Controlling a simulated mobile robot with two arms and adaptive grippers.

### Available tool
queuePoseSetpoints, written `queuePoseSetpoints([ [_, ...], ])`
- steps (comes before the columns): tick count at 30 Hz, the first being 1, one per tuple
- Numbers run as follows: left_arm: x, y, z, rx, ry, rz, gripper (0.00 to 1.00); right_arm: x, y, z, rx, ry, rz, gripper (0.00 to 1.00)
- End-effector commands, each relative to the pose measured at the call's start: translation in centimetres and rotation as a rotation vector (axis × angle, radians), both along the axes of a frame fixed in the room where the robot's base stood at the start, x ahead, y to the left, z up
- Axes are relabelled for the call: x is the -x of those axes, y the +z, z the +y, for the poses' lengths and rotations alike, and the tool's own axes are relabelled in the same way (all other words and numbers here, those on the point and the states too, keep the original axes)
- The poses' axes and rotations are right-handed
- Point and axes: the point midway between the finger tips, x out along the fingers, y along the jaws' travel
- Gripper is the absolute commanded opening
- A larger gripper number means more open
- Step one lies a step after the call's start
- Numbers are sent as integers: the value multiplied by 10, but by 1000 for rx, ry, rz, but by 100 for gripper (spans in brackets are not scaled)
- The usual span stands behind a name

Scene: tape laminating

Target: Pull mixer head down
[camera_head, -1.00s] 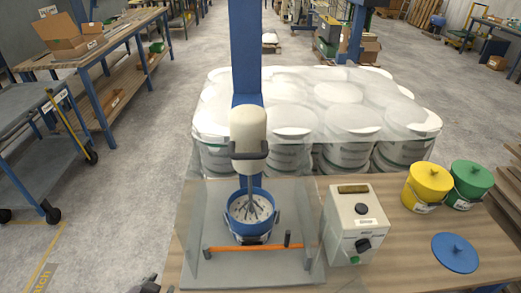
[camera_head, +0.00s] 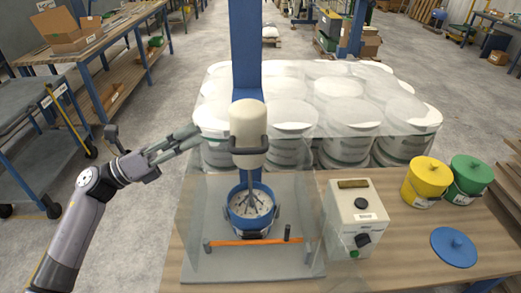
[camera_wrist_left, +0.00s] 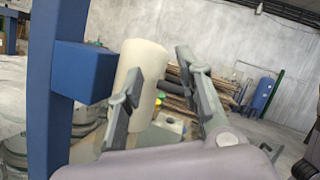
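The cream mixer head (camera_head: 248,122) hangs on the blue column (camera_head: 246,50), with a dark handle bar (camera_head: 249,150) across its lower part. Its whisk (camera_head: 250,190) reaches down to the blue bowl (camera_head: 250,222) below. My left gripper (camera_head: 197,136) is raised to the left of the mixer head, its fingers pointing at it and a gap between them and the head. In the left wrist view the two fingers (camera_wrist_left: 158,68) stand apart with nothing gripped, and the cream head (camera_wrist_left: 140,62) shows behind them, partly covered. My right gripper is not in view.
A clear guard with an orange bar (camera_head: 245,241) surrounds the bowl. A control box (camera_head: 357,222) stands to its right. Yellow (camera_head: 427,180) and green (camera_head: 470,182) buckets and a blue lid (camera_head: 454,247) are farther right. White buckets (camera_head: 338,120) stand behind the table.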

Motion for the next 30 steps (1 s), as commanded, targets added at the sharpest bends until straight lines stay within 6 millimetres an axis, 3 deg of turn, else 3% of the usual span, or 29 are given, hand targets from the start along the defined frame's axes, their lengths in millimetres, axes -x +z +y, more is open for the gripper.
queuePoseSetpoints([
  [6,19,-15,15,-301,-193,-223,33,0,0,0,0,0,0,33],
  [10,25,-21,22,-372,-248,-269,33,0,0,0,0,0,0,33],
  [14,27,-22,16,-384,-264,-276,33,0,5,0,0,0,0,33],
  [20,28,-18,-18,-379,-265,-276,33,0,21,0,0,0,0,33],
  [30,28,-18,-93,-376,-264,-274,33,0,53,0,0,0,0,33],
])
